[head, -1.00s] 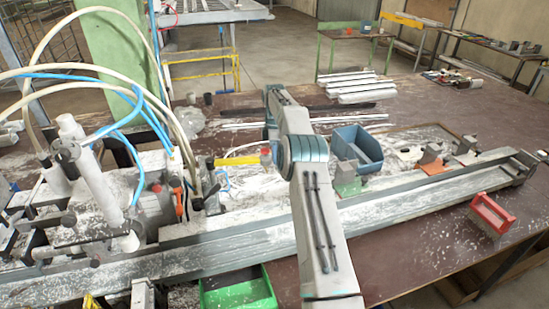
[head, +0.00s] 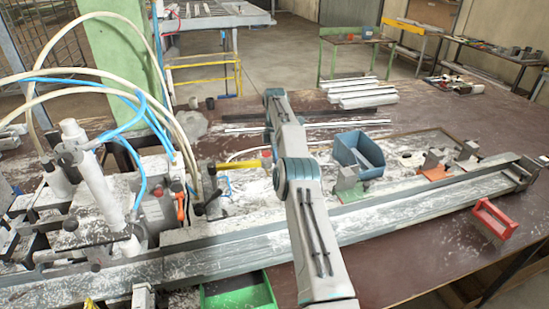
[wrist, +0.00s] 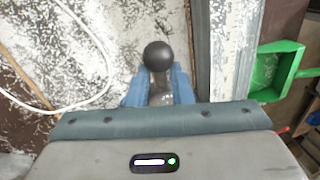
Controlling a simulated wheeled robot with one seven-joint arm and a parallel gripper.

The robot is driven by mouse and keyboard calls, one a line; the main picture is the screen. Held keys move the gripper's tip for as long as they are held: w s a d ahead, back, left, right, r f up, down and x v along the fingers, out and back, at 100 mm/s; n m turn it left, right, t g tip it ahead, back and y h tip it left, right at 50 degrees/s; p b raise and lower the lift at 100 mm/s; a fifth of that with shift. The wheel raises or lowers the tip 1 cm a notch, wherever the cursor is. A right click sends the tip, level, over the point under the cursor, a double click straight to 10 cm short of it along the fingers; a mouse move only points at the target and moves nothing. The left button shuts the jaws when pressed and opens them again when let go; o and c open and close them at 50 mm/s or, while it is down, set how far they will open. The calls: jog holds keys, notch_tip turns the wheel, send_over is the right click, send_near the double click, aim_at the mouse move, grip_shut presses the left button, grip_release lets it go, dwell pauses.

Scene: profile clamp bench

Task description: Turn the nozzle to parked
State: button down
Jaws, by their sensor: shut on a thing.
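In the wrist view, my gripper (wrist: 160,92) has its two blue fingers shut on the stem of a black ball-ended knob (wrist: 158,55). The ball stands out above the fingertips. A yellow bar with a red end (head: 240,164) lies level just left of my arm in the head view. I cannot tell whether the bar or the held knob belongs to the nozzle, nor which way the nozzle points.
A powder-covered clamp rail (head: 400,207) runs across the bench. White and blue hoses (head: 141,95) arch over the machine at left. A white hose (wrist: 95,40) lies left of my gripper.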

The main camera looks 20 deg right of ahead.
jog(key=c, duration=1.5)
grip_release()
jog(key=shift+s+d, duration=0.1)
jog(key=shift+d, duration=0.3)
jog(key=shift+o, duration=1.2)
jog(key=shift+s+d, duration=0.1)
jog(key=shift+d, duration=0.2)
jog(key=shift+a, duration=0.6)
jog(key=shift+d+r, duration=0.1)
